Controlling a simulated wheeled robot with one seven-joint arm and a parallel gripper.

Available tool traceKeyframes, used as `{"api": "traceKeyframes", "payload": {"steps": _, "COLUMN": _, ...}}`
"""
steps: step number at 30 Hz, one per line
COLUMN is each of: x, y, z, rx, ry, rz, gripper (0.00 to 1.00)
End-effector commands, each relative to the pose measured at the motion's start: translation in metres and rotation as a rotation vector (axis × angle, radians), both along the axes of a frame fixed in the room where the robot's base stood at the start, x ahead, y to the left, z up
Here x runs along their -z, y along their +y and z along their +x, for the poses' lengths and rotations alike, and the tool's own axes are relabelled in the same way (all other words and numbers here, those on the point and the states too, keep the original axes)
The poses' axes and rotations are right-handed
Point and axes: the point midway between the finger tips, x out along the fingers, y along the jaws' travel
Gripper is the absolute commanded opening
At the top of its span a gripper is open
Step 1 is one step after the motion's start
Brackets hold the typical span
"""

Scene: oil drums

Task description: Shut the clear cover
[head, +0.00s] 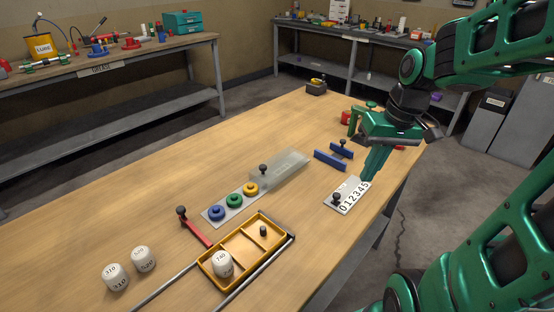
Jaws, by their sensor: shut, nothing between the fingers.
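The clear cover (288,168) is a see-through slab with a black knob (263,168) near its left end. It lies over the far right of a pale plate (209,216). The blue ring (217,212), green ring (234,200) and yellow ring (250,189) stand uncovered on the plate, left of the cover. My gripper (368,178) is shut and empty. It points down at the right end of a white number plate (348,194), well to the right of the cover. I cannot tell whether the fingertips touch that plate.
A yellow tray (232,242) holds a white drum (222,263) and a small black knob. A red lever (196,233) lies beside it. Two more white drums (116,277) stand at the left. Blue blocks (330,160) lie between cover and gripper. The table's left middle is clear.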

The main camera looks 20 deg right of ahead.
Motion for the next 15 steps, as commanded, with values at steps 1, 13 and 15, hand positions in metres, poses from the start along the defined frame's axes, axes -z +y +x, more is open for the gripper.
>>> {"api": "traceKeyframes", "payload": {"steps": 1, "x": 0.000, "y": 0.005, "z": 0.019, "rx": -0.047, "ry": -0.020, "rz": 0.023, "gripper": 0.00}}
{"api": "traceKeyframes", "payload": {"steps": 13, "x": -0.015, "y": 0.066, "z": 0.139, "rx": -0.402, "ry": -0.255, "rz": 0.273, "gripper": 0.00}}
{"api": "traceKeyframes", "payload": {"steps": 15, "x": -0.019, "y": 0.072, "z": 0.148, "rx": -0.434, "ry": -0.283, "rz": 0.304, "gripper": 0.00}}
